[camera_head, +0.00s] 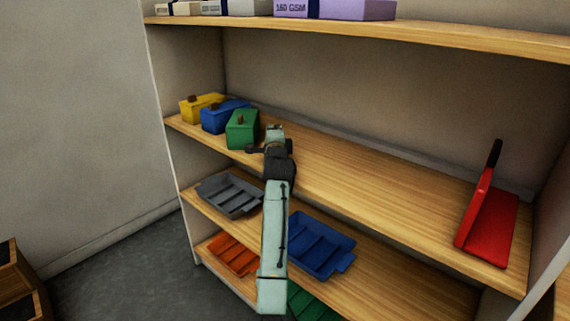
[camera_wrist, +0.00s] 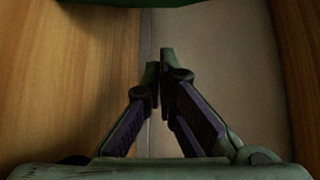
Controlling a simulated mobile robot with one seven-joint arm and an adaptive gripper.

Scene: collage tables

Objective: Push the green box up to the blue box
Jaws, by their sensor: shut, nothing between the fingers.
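The green box (camera_head: 242,130) stands on the middle shelf toward its left end, with a brown knob on top. The blue box (camera_head: 219,116) stands just to its left and a little behind, partly hidden by the green box. Whether the two touch cannot be told. My gripper (camera_head: 273,131) is just right of the green box, above the shelf; contact with the box cannot be made out. In the wrist view my gripper's fingers (camera_wrist: 160,68) are shut with nothing between them. A dark green strip crosses the top edge there, too little to identify.
A yellow box (camera_head: 196,106) stands left of the blue box. A red object with a black handle (camera_head: 488,222) is at the shelf's right end. The shelf between is clear. Trays, one grey (camera_head: 230,195) and one blue (camera_head: 318,246), lie below; packs (camera_head: 345,10) sit above.

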